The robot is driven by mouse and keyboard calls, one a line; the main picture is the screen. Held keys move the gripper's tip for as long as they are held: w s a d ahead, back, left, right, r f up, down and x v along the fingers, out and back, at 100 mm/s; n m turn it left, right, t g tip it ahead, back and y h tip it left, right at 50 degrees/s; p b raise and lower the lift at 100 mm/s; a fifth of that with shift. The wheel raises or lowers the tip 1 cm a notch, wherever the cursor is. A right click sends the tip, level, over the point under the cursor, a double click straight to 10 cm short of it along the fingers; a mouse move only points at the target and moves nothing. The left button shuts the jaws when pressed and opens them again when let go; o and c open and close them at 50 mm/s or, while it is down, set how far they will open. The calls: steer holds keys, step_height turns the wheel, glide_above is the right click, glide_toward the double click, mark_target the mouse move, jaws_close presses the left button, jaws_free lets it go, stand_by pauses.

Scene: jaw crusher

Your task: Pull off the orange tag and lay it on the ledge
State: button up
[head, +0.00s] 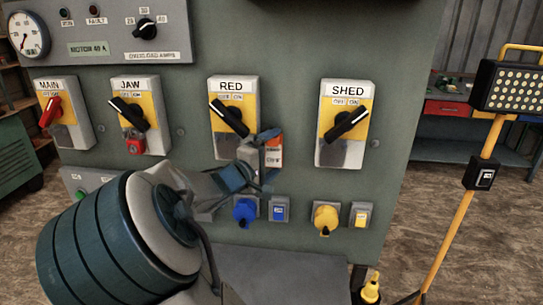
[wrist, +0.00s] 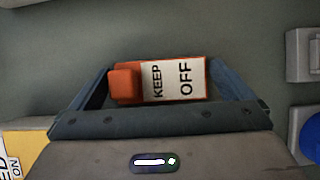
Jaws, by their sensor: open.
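The orange tag (head: 274,143) hangs on the grey panel at the lower right of the RED switch. In the wrist view the tag (wrist: 180,80) reads KEEP OFF on a white label and has an orange block at its left end. My gripper (head: 268,161) is open in front of the panel. In the wrist view its fingers (wrist: 160,78) stand to either side of the tag, with gaps visible at both ends. A flat grey ledge (head: 290,268) juts out below the panel, partly hidden by my arm; its visible part is bare.
The MAIN (head: 63,113), JAW (head: 140,115), RED (head: 233,117) and SHED (head: 346,123) switches line the panel. A blue socket (head: 245,211) and a yellow socket (head: 326,219) sit below my gripper. A lamp on a yellow stand (head: 468,200) is at the right.

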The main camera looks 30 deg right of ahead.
steer(key=c, duration=0.6)
steer(key=s+a, duration=0.1)
steer(key=s+a+p, duration=0.1)
steer(key=s, duration=0.1)
steer(key=s+a+p, duration=0.1)
steer(key=shift+s, duration=0.15)
stand_by(0.6)
